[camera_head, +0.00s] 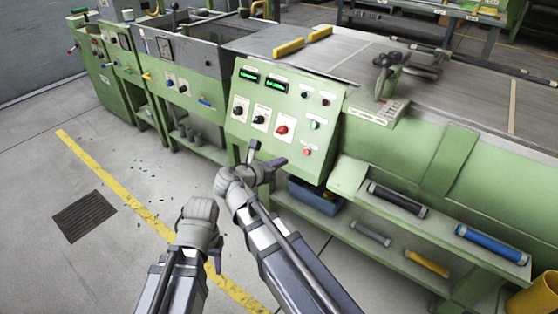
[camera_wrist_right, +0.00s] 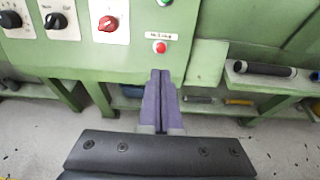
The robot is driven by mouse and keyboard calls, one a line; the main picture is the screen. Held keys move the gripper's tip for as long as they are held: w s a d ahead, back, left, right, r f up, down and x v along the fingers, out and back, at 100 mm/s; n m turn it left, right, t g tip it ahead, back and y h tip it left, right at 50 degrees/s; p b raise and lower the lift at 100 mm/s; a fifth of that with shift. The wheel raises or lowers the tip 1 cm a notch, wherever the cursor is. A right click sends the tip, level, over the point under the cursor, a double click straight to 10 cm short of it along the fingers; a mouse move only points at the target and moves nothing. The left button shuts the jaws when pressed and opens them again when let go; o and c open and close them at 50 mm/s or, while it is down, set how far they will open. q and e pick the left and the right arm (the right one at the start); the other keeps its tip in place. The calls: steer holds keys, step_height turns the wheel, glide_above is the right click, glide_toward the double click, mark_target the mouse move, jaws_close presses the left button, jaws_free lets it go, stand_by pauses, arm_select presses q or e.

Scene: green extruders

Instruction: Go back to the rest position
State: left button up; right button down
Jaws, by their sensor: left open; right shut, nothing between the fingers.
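In the head view, my right gripper (camera_head: 266,164) is held out in front of the green control panel (camera_head: 283,108), near its lower edge. In the right wrist view, its two purple fingers (camera_wrist_right: 160,82) lie together with nothing between them. They point toward the panel, just below a red button (camera_wrist_right: 160,46); I cannot tell the gap. The same red button shows low on the panel in the head view (camera_head: 306,152). My left gripper (camera_head: 203,222) is nearer to me and further left, above the floor, and holds nothing visible. Its fingers are mostly hidden.
The green machine with a grey belt (camera_head: 345,55) fills the right side. A shelf (camera_head: 385,236) below it holds dark, grey, yellow and blue rollers. A blue bin (camera_head: 312,196) sits under the panel. Open floor with a yellow line (camera_head: 110,178) and a drain grate (camera_head: 84,216) lies left.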

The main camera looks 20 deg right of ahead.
steer(key=shift+f, duration=0.1)
stand_by(0.6)
steer(key=s+d+f+m+g+y, duration=0.2)
steer(key=s+f+m+g+y, duration=0.4)
steer(key=s+f+m, duration=0.65)
steer(key=s+a+f+m+g+y, duration=0.1)
steer(key=s+a+m+y, duration=0.1)
steer(key=s+a+m, duration=0.45)
steer(key=s+a+m+g+y, duration=0.1)
steer(key=a+m+g+y, duration=0.15)
steer(key=a, duration=0.65)
step_height(320, 180, up, 28)
steer(key=p, duration=2.8)
steer(key=shift+t+h, duration=0.35)
steer(key=shift+t, duration=0.1)
steer(key=shift+d+f, duration=0.1)
steer(key=shift+d, duration=0.05)
